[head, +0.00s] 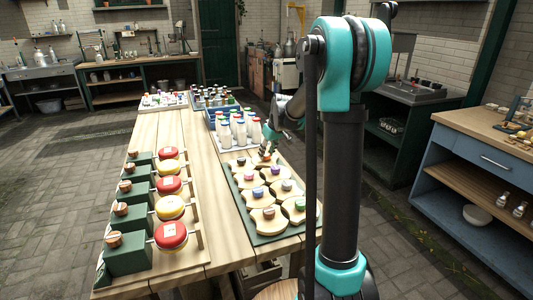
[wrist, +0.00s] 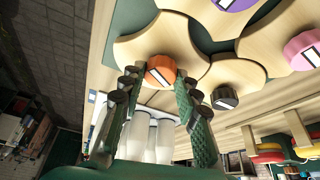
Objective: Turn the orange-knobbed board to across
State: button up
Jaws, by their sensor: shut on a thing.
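The orange knob (wrist: 161,70) shows in the wrist view, with a white mark slanting on its top. It sits on a pale wooden board (wrist: 135,47) with curved edges, on a dark green base. My gripper (wrist: 158,84) has its green ribbed fingers on either side of the knob, shut on it. In the head view my gripper (head: 268,152) is at the far end of the green tray of knobbed boards (head: 262,238); there the orange knob is mostly hidden, and the board's angle is hard to tell.
Neighbouring boards carry a black knob (wrist: 225,97), a pink knob (wrist: 302,48) and a purple knob (wrist: 235,3), close beside it. White bottles (head: 240,132) stand just beyond the tray. Green blocks with red and yellow discs (head: 171,235) line the table's left side.

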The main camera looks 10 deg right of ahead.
jog(key=n, duration=0.2)
jog(key=n+g+y, duration=0.1)
jog(key=n, duration=0.2)
jog(key=shift+w+d+n+y, duration=0.1)
jog(key=shift+w+n+y, duration=0.05)
jog(key=shift+n+y, duration=0.15)
jog(key=shift+g, duration=0.3)
jog(key=o, duration=1.2)
jog(key=shift+c, duration=0.2)
jog(key=shift+r, duration=0.1)
jog(key=v, duration=1.2)
